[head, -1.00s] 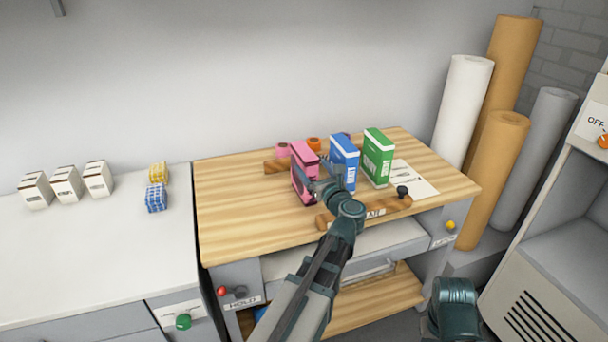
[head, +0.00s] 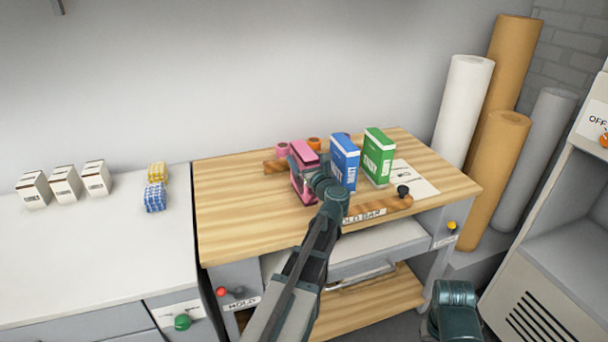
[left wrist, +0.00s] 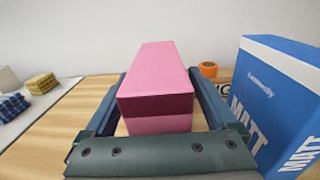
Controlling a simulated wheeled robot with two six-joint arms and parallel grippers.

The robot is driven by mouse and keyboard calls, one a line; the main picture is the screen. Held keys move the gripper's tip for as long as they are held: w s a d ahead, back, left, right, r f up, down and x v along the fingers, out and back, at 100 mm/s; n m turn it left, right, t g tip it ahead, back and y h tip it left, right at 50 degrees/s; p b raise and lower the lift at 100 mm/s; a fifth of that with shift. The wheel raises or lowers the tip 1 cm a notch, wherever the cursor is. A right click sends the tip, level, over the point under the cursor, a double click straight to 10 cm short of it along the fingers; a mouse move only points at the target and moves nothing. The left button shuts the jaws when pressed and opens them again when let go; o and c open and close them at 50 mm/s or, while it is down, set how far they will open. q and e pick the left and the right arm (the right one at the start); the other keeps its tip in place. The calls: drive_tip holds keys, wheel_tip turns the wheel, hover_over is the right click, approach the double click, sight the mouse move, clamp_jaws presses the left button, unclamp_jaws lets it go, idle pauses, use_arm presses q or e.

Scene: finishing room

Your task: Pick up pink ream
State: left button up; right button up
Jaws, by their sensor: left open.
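The pink ream (head: 297,189) stands upright on the wooden table, left of the blue ream (head: 345,161) and the green ream (head: 378,157). My left gripper (head: 304,172) is at the pink ream, partly covering it in the head view. In the left wrist view the pink ream (left wrist: 155,82) stands between the two open fingers of the left gripper (left wrist: 160,100), one on each side. I cannot tell whether either finger touches it. The blue ream (left wrist: 275,100) is close beyond the right finger.
The wooden table (head: 235,215) has free room at its left. A wooden bar (head: 390,205) with a black knob lies along the front. Tape rolls (head: 314,144) sit behind the reams. White boxes (head: 66,184) stand on the left counter, and tall paper rolls (head: 464,105) at right.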

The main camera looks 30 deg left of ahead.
use_arm(q)
clamp_jaws()
idle(0.3)
drive_tip(key=shift+r, duration=0.1)
idle(0.4)
